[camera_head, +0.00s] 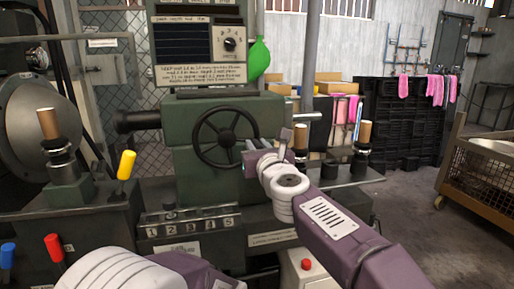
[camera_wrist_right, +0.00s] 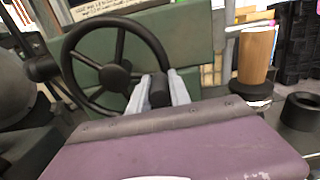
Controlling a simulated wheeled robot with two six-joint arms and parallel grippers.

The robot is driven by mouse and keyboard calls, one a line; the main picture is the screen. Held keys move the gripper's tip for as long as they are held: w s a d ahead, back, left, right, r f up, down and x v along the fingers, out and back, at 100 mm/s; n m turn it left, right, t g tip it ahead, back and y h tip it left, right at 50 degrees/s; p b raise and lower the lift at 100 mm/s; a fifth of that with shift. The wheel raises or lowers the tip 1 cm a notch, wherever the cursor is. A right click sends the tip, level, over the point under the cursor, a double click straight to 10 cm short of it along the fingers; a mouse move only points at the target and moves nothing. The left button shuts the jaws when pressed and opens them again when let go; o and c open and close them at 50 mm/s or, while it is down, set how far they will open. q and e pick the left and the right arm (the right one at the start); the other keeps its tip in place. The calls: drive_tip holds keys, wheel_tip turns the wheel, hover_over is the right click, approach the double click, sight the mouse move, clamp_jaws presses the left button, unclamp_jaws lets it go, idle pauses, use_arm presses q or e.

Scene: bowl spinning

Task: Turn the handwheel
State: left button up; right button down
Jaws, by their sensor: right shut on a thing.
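The dark handwheel (camera_head: 227,139) is mounted on the front of the green machine housing in the middle of the head view. Its rim, spokes and hub also show in the right wrist view (camera_wrist_right: 115,77). My right gripper (camera_head: 250,147) reaches the wheel's right side. In the right wrist view its two pale fingers (camera_wrist_right: 162,90) stand on either side of a short black handle (camera_wrist_right: 159,91) at the lower right of the wheel's rim, shut on it. Part of my left arm shows at the bottom of the head view, but its gripper is out of view.
A control panel (camera_head: 199,42) stands above the wheel. A yellow-topped lever (camera_head: 125,165) and a wooden-topped handle (camera_head: 47,123) are to the left. Another wooden handle (camera_head: 364,133) stands right of my right wrist. A mesh cart (camera_head: 478,180) is at far right.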

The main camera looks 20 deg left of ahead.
drive_tip(key=shift+f, duration=0.15)
drive_tip(key=c, duration=1.2)
unclamp_jaws()
drive_tip(key=b+v, duration=0.3)
drive_tip(key=v, duration=0.6)
drive_tip(key=shift+d, duration=0.1)
